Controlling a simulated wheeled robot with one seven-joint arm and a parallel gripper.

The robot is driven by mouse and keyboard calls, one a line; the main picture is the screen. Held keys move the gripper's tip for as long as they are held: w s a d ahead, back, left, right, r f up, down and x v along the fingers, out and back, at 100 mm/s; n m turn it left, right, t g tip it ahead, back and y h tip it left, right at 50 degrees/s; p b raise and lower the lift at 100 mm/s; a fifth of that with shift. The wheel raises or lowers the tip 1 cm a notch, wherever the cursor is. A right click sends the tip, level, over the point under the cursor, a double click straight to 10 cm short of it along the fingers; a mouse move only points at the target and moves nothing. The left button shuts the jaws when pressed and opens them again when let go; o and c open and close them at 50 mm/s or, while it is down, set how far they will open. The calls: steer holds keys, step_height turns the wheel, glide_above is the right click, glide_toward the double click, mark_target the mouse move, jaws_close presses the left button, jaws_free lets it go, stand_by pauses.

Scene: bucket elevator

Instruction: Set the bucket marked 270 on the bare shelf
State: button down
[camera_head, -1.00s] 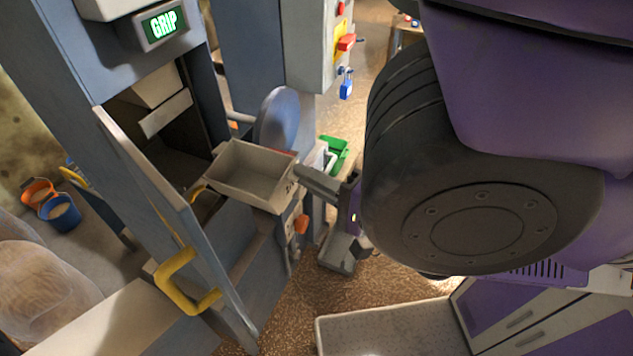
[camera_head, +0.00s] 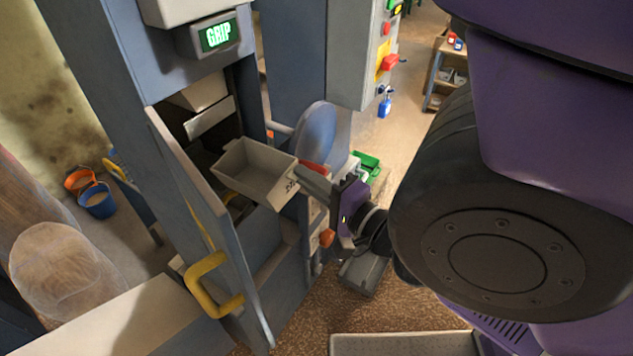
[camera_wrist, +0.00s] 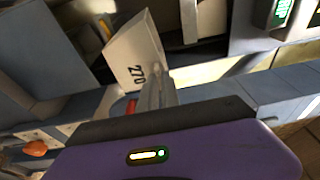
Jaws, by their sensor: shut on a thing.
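A grey, open-topped bucket (camera_head: 256,172) is held up in front of the open doorway of the blue-grey elevator casing (camera_head: 120,60). In the wrist view the bucket (camera_wrist: 130,50) is tilted and carries the dark marking 270 on its near wall. My gripper (camera_head: 312,178) is shut on the bucket's marked side; it also shows in the wrist view (camera_wrist: 157,88). The bucket looks empty in the head view. Another pale bucket (camera_head: 200,92) sits inside the casing, partly hidden. I cannot make out a bare shelf for certain.
The hinged door (camera_head: 205,215) with a yellow handle (camera_head: 212,285) stands open at the left of the doorway. A round blue-grey disc (camera_head: 316,135) stands close behind my gripper. A pale tray (camera_head: 400,345) is at the bottom. A green bin (camera_head: 366,166) is beyond.

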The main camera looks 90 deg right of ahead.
mark_target(240, 155)
steer(key=shift+x, duration=1.55)
steer(key=shift+w+d+r+p, duration=0.1)
steer(key=shift+w+d+p, duration=0.25)
steer(key=shift+w+p, duration=0.35)
steer(key=shift+w+d+p, duration=0.35)
steer(key=shift+w+p, duration=0.1)
steer(key=shift+w, duration=0.35)
steer(key=shift+w+d+r+p, duration=0.1)
steer(key=shift+w+d+p, duration=0.25)
steer(key=shift+w+p, duration=0.35)
steer(key=shift+w+a+p+x, duration=0.2)
steer(key=shift+p+x, duration=0.35)
steer(key=shift+x, duration=0.75)
steer(key=shift+w+a+p+x, duration=0.2)
steer(key=shift+p+x, duration=0.3)
steer(key=shift+x, duration=0.85)
steer(key=shift+w+a+p+x, duration=0.2)
steer(key=shift+p+x, duration=0.35)
steer(key=shift+x, duration=0.75)
steer(key=shift+f, duration=0.5)
steer(key=shift+a+f+b, duration=0.1)
steer(key=shift+f+b, duration=0.55)
steer(key=shift+f, duration=0.15)
steer(key=c, duration=1.5)
jaws_free()
